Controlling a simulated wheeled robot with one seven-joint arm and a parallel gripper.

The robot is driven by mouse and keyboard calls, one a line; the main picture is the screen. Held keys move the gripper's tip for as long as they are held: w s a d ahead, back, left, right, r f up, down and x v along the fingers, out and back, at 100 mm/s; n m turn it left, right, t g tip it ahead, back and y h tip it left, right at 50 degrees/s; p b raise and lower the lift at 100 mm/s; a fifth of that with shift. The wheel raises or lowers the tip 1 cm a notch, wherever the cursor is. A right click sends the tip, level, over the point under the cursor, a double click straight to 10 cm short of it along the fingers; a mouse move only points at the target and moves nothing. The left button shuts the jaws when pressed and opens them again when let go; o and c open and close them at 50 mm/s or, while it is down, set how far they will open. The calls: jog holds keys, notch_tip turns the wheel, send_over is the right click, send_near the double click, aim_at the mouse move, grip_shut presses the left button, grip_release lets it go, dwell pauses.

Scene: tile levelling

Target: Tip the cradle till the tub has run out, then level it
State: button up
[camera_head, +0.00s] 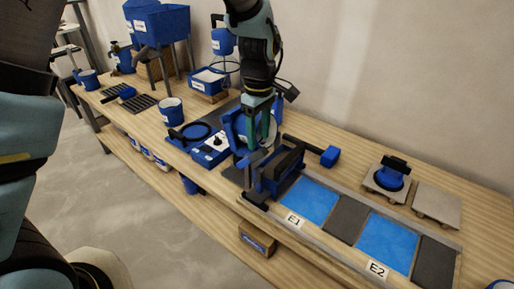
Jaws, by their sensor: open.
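The cradle (283,177), a dark and blue frame on dark feet, stands near the front edge of the bench, left of the blue panel marked E1. My gripper (260,141) points down just above and behind it, with its teal fingers open. A blue tub-like vessel with a pale label (236,127) shows partly behind my fingers; I cannot tell whether it sits in the cradle. My gripper and wrist hide part of it. The tub's contents and the cradle's exact tilt cannot be made out.
Blue panels E1 (308,203) and E2 (388,243) lie along the front right. A blue-handled tool (389,177) on a grey tile stands behind them. A blue box with a dial (210,150) and a white-labelled cup (172,111) are at left. The bench's back right is fairly clear.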

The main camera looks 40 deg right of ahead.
aim_at(258, 151)
notch_tip(258, 151, down, 6)
jog(key=shift+r+p, duration=0.1)
jog(key=shift+p, duration=0.4)
jog(key=shift+c, duration=0.2)
grip_shut()
dwell(1.0)
